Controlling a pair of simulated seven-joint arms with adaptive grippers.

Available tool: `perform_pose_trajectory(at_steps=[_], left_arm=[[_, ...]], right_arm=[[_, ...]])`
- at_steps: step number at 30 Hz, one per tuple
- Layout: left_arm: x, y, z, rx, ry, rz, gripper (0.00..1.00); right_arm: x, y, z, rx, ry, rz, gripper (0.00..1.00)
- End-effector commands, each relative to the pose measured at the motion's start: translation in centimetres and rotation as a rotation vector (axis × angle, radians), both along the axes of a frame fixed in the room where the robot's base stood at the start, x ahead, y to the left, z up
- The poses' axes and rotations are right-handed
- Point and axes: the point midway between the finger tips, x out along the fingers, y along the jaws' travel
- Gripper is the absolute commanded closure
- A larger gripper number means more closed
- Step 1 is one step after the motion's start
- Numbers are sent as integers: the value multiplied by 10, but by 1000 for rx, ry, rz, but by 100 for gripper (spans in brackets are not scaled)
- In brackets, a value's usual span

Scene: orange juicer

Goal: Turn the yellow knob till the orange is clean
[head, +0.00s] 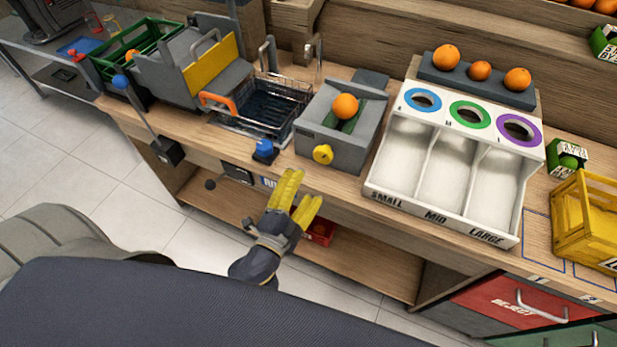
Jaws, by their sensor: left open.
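An orange (345,106) sits on top of a grey box-like station, in a dark green slot. The yellow knob (323,154) sticks out of the front face of this grey station (362,145). My left gripper (297,193), with yellow fingers, is open and empty. In the picture it is just below and left of the knob, in front of the counter edge, apart from the knob. My right gripper is not in view.
A wire basket (262,125) and a blue button (263,147) are left of the station. A white sorting tray (455,150) with three ring holes stands to the right. A yellow crate (590,215) is at far right. The counter edge runs below the knob.

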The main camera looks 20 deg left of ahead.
Motion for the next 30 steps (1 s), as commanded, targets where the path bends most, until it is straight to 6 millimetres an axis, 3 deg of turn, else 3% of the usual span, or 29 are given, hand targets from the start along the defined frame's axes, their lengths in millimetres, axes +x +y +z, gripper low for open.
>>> perform_pose_trajectory(at_steps=[7, 30], left_arm=[[-9, 1, 0, 1, 0, 0, 33], [-10, 1, 0, 1, 0, 0, 33]], right_arm=[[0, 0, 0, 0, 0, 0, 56], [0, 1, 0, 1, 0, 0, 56]])
